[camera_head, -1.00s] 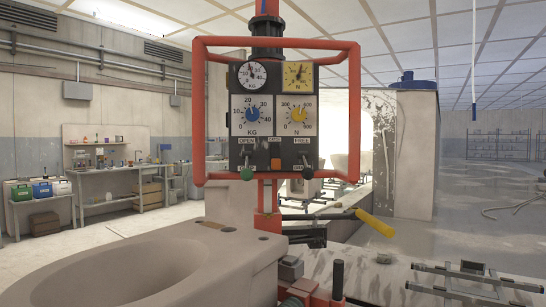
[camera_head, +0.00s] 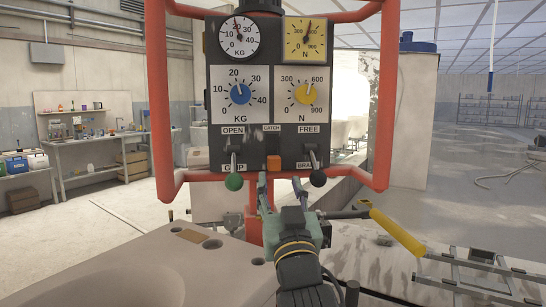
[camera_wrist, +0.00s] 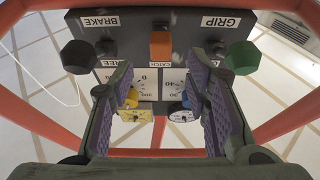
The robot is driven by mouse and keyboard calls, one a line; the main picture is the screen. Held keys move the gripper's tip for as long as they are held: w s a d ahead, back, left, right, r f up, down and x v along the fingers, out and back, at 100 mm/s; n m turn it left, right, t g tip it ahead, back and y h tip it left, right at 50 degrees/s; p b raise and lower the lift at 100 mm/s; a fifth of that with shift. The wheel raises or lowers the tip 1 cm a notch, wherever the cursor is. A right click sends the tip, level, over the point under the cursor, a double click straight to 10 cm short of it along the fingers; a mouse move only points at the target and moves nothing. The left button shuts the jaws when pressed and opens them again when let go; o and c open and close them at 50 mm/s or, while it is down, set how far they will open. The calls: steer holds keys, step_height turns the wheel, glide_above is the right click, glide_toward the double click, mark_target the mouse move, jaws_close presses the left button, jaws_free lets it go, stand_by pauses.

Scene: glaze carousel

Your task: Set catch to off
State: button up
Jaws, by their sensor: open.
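The catch is a small orange block (camera_head: 273,162) under a CATCH label, low in the middle of a dark control panel (camera_head: 268,125). In the wrist view the catch (camera_wrist: 161,44) appears at the top centre, between and beyond the fingertips. Whether it stands at on or off cannot be told. My gripper (camera_head: 263,184) is open and empty, just below the catch in the head view, with no clear contact. In the wrist view my gripper (camera_wrist: 162,80) spreads its two purple-padded fingers either side of the catch's line.
A green-knobbed lever (camera_head: 234,181) points down at GRIP; a black-knobbed lever (camera_head: 318,178) points down at BRAKE. A red tube frame (camera_head: 157,110) surrounds the panel. A yellow handle (camera_head: 397,232) sticks out at lower right. A pale basin-shaped piece (camera_head: 190,250) lies at lower left.

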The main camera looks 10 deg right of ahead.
mark_target(275, 165)
steer(key=p+x, duration=0.2)
steer(key=x, duration=0.6)
steer(key=shift+w+r, duration=0.15)
steer(key=shift+w, duration=0.05)
steer(key=shift+c, duration=0.5)
jaws_close()
steer(key=shift+r+p, duration=0.1)
steer(key=shift+p, duration=0.25)
